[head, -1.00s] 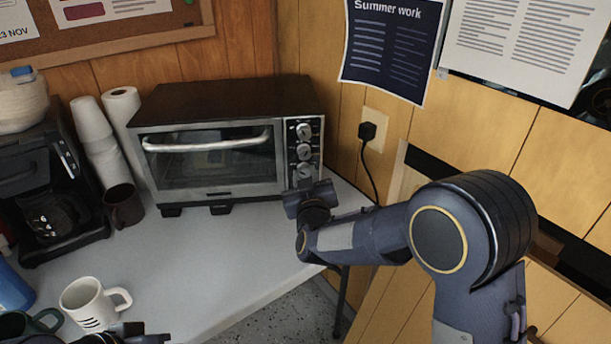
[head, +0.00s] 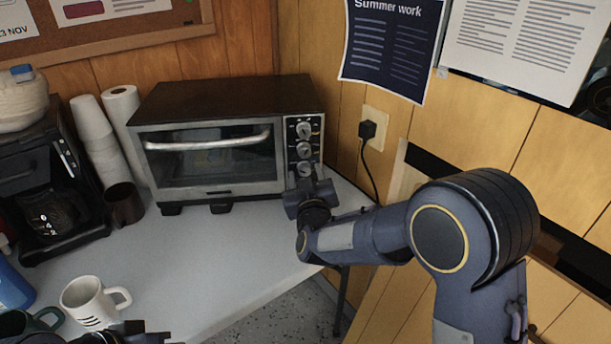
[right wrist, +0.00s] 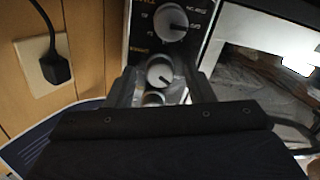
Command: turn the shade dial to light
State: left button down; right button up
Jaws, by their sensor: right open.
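The toaster oven (head: 215,140) stands at the back of the table, with three dials in a column on its right-hand panel. The lowest dial (head: 305,169) is just above my right gripper (head: 309,188). In the right wrist view, my open right gripper (right wrist: 160,88) has one finger on each side of a dial (right wrist: 160,71), without visible contact. A larger dial (right wrist: 172,22) and a partly hidden dial (right wrist: 153,98) show in line with it. The panel lettering is too blurred to tell which is shade. My left gripper (head: 128,334) shows only in part at the bottom edge.
A white mug (head: 84,299) stands near my left gripper. Stacked cups (head: 92,125), a dark mug (head: 124,205) and a coffee maker (head: 45,185) are left of the oven. A plugged-in cord (head: 370,170) hangs right of it.

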jog(key=s, duration=0.7)
jog(key=shift+s+d, duration=0.25)
jog(key=shift+d, duration=0.15)
jog(key=s+d+r+m+g+y, duration=0.1)
jog(key=s+d+m+g+y, duration=0.2)
jog(key=s+d+g, duration=0.55)
jog(key=s+d+f+m+g, duration=0.1)
jog(key=s+d+f, duration=0.1)
jog(key=s+d, duration=0.35)
jog(key=s+d+f+m+g+h, duration=0.1)
jog(key=s+d, duration=0.1)
jog(key=s, duration=0.7)
jog(key=s+d+f+m+g, duration=0.1)
jog(key=s+d+f, duration=0.1)
jog(key=s+d, duration=0.35)
notch_tip(320, 180, up, 16)
jog(key=s+a+p, duration=0.1)
jog(key=s+p, duration=0.1)
jog(key=p, duration=1.4)
jog(key=shift+a+r+g, duration=0.25)
jog(key=shift+a+g, duration=0.1)
jog(key=shift+a, duration=0.05)
